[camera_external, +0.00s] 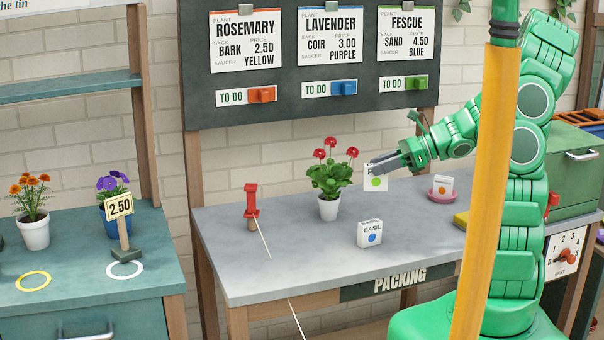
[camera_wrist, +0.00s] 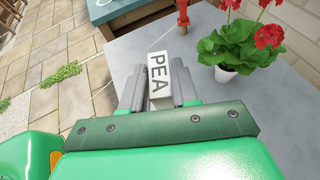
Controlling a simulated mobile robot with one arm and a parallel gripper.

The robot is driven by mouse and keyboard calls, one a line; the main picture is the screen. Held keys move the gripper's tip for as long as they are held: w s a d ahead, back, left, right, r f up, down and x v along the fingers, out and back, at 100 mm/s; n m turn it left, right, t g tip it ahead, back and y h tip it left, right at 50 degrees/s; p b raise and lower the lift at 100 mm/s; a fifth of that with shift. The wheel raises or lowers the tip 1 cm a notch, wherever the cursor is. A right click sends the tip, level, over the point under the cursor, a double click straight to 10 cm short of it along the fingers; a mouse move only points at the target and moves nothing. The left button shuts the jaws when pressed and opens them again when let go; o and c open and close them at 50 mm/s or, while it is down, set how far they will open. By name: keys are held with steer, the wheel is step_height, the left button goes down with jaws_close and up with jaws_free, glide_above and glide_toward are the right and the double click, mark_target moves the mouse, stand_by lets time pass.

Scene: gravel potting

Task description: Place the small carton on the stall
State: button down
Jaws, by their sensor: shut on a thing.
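My gripper (camera_external: 388,163) is shut on a small white carton (camera_external: 376,181) with a green dot, held above the grey packing table. In the wrist view the carton (camera_wrist: 158,78) shows the word PEA between the fingers of my gripper (camera_wrist: 160,88). A second small carton (camera_external: 370,233) marked BASIL with a blue dot stands on the packing table.
A potted red geranium (camera_external: 330,180) stands close left of the held carton. A red tool (camera_external: 251,203) with a string stands further left. A pink saucer (camera_external: 443,196) holds a carton with an orange dot (camera_external: 442,186). The counter has yellow (camera_external: 33,281) and white (camera_external: 125,269) rings.

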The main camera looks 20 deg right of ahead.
steer(key=w+a+r+n+g, duration=0.1)
steer(key=w+a+r, duration=0.15)
steer(key=a, duration=1.35)
steer(key=w+a+r+n+g, duration=0.15)
steer(key=w+a, duration=0.25)
steer(key=a, duration=1.2)
steer(key=s+a+n+g, duration=0.1)
steer(key=s+a, duration=0.9)
steer(key=a, duration=0.4)
steer(key=s+a+n+g, duration=0.1)
steer(key=s+a, duration=0.8)
steer(key=a, duration=0.5)
glide_above(81, 287)
steer(key=shift+m+y, duration=0.25)
steer(key=shift+y, duration=0.05)
steer(key=shift+w+a+f, duration=0.1)
steer(key=shift+f, duration=6.45)
